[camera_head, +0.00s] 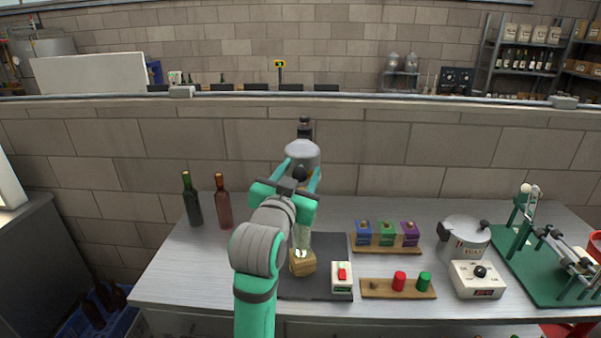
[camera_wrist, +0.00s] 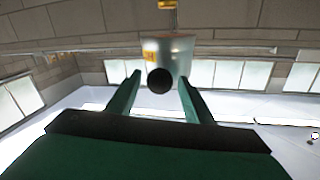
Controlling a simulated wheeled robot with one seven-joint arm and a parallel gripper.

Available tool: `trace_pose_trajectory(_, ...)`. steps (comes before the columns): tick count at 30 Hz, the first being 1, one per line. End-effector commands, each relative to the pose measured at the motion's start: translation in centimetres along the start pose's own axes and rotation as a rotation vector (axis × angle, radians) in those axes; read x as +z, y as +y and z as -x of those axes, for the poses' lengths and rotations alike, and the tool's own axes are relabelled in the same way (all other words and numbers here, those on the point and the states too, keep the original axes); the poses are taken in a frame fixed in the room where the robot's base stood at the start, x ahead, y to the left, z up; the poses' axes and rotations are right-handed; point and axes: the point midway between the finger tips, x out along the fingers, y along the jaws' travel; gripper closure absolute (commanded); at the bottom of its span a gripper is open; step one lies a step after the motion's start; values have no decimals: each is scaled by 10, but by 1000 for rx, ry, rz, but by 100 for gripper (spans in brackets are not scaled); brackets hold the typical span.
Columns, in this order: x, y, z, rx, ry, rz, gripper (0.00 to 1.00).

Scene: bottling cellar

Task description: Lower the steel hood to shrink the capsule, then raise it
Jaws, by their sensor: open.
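The steel hood (camera_head: 302,152) is a grey dome with a dark fitting on top, raised above the dark base plate (camera_head: 325,248). In the wrist view the hood (camera_wrist: 178,52) is a steel cylinder with an orange label and a round black knob (camera_wrist: 160,81) on its near side. My gripper (camera_head: 302,178) is open, just in front of the hood; in the wrist view my gripper (camera_wrist: 158,78) has its fingers either side of the knob, with gaps to both. A clear bottle (camera_head: 302,238) stands below on a wooden block (camera_head: 303,264). My arm hides part of the bottle; I cannot make out the capsule.
A white box with a red switch (camera_head: 342,276) sits on the plate. Right are racks of coloured blocks (camera_head: 386,248) and capsules (camera_head: 398,290), a steel pot (camera_head: 464,238), a dial box (camera_head: 476,279) and a green corking stand (camera_head: 535,255).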

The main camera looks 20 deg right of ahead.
Motion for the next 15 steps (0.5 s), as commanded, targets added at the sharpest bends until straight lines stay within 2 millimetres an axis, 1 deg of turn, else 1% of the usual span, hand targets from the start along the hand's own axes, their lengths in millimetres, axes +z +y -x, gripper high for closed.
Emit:
trace_pose_trajectory(2,0,1,3,1,0,0,53)
trace_pose_trajectory(5,0,0,13,0,-1,0,53)
trace_pose_trajectory(8,0,0,29,-1,0,-1,53)
trace_pose_trajectory(15,0,0,75,-2,1,1,53)
